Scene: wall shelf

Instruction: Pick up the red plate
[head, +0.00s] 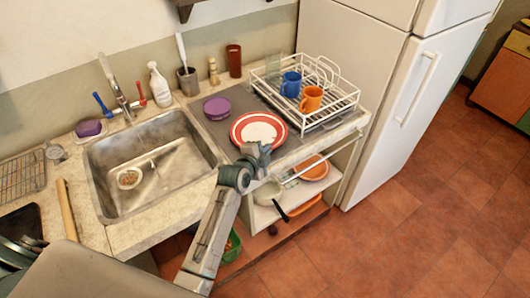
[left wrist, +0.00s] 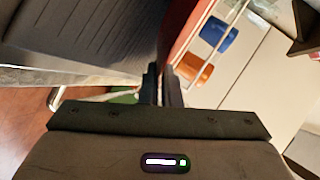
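The red plate (head: 240,131), with a red rim and a pale centre, is over the dark mat on the counter right of the sink. My left gripper (head: 256,152) is at the plate's front rim. In the left wrist view the plate (left wrist: 179,28) shows nearly edge-on, its rim running down to the fingers. The left fingers (left wrist: 164,85) are close together with the rim between them. I cannot tell whether the plate touches the mat. My right gripper is not in view.
A white dish rack (head: 340,108) with a blue mug (head: 290,84) and an orange mug (head: 311,99) stands behind and right of the plate. A purple bowl (head: 216,107) is at its left. The sink (head: 150,165) lies further left, the fridge (head: 365,80) right.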

